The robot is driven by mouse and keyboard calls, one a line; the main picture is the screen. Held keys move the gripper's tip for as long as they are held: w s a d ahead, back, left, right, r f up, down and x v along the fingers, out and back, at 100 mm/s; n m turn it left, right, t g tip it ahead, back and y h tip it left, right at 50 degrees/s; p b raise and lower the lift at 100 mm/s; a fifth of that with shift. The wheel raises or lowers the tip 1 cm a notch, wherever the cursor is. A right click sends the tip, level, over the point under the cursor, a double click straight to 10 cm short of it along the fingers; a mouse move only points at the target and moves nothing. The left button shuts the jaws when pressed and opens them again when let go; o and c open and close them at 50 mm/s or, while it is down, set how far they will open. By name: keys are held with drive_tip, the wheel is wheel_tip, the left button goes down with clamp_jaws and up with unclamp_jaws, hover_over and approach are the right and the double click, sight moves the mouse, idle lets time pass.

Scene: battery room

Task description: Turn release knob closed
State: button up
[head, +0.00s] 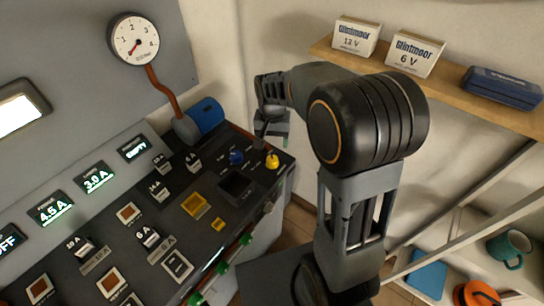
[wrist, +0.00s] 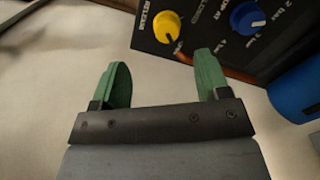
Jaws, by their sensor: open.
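The yellow release knob (head: 272,161) stands near the right edge of the black console. In the wrist view the yellow knob (wrist: 166,27) carries a dark pointer line, tilted toward the lower right, and a "RELEASE" label beside it. My gripper (wrist: 161,65) is open, its two green fingers apart with nothing between them. The knob lies ahead of the fingertips, between their lines, and is not touched. In the head view my gripper (head: 272,128) is above and behind the knob, near the wall; its fingers are hard to make out there.
A blue knob (head: 237,157) with a bar scale sits beside the yellow one; it also shows in the wrist view (wrist: 247,18). A dial gauge (head: 134,39) hangs on the wall panel. A shelf (head: 384,67) holds boxes.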

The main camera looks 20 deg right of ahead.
sight(271, 159)
drive_tip(key=f+m, duration=0.1)
drive_tip(key=f, duration=0.3)
drive_tip(key=w+f+m, duration=0.1)
drive_tip(key=f, duration=0.3)
drive_tip(key=w+f+m, duration=0.1)
drive_tip(key=f, duration=0.3)
drive_tip(key=shift+d+m+p, duration=0.15)
drive_tip(key=shift+m+p, duration=0.15)
drive_tip(key=shift+c, duration=0.4)
